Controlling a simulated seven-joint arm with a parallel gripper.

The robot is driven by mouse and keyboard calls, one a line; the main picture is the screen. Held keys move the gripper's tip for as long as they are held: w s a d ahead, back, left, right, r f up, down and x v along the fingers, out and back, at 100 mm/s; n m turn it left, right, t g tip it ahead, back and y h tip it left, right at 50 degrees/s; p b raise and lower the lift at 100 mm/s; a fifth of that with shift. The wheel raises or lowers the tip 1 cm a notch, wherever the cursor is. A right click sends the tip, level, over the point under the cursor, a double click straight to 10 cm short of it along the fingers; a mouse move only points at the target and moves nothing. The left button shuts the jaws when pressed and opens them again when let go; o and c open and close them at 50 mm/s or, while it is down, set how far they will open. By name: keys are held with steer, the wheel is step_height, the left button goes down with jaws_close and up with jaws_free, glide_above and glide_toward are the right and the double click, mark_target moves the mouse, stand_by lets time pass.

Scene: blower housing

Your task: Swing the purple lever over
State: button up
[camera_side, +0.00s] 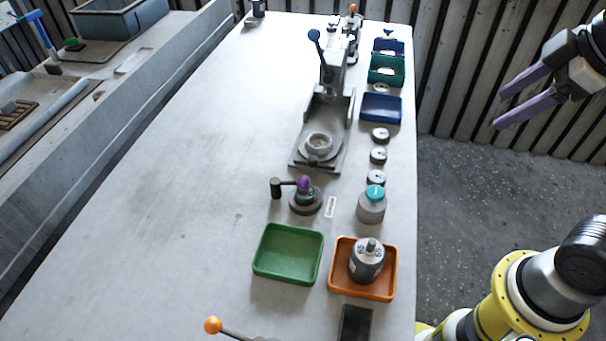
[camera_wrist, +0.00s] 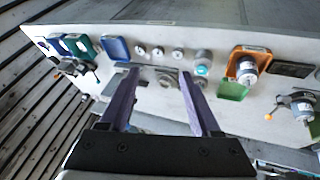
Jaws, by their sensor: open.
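The purple lever's round knob (camera_side: 303,182) sits just above a small round grey base (camera_side: 306,202) on the table in the side view. A dark bar runs left from the knob to a dark upright cylinder (camera_side: 276,188). In the wrist view I cannot make out the purple lever; my fingers block part of that area. My gripper (camera_side: 501,110) has two long purple fingers, spread apart and empty. It is raised at the right of the side view, beyond the table's right edge and far from the lever. The open fingers also show in the wrist view (camera_wrist: 158,76).
A grey press (camera_side: 328,80) with a blue-knobbed lever stands behind the purple lever. A teal-topped jar (camera_side: 371,208) is to its right. In front are a green tray (camera_side: 264,276) and an orange tray (camera_side: 391,287) holding a motor (camera_side: 366,262). The table's left side is clear.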

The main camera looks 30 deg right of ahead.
steer(key=w+a+r+n+g, duration=0.1)
steer(key=w+a+r+n, duration=0.2)
steer(key=w+a+n, duration=0.4)
steer(key=n+g, duration=0.3)
steer(key=n, duration=0.3)
glide_above(304, 177)
steer(key=s, duration=0.3)
step_height(304, 177, down, 10)
steer(key=w+f, duration=0.1)
steer(key=f, duration=0.3)
steer(key=w+f, duration=0.1)
steer(key=f, duration=0.3)
steer(key=w+f, duration=0.1)
steer(key=f, duration=0.3)
steer(key=shift+f, duration=0.2)
jaws_close()
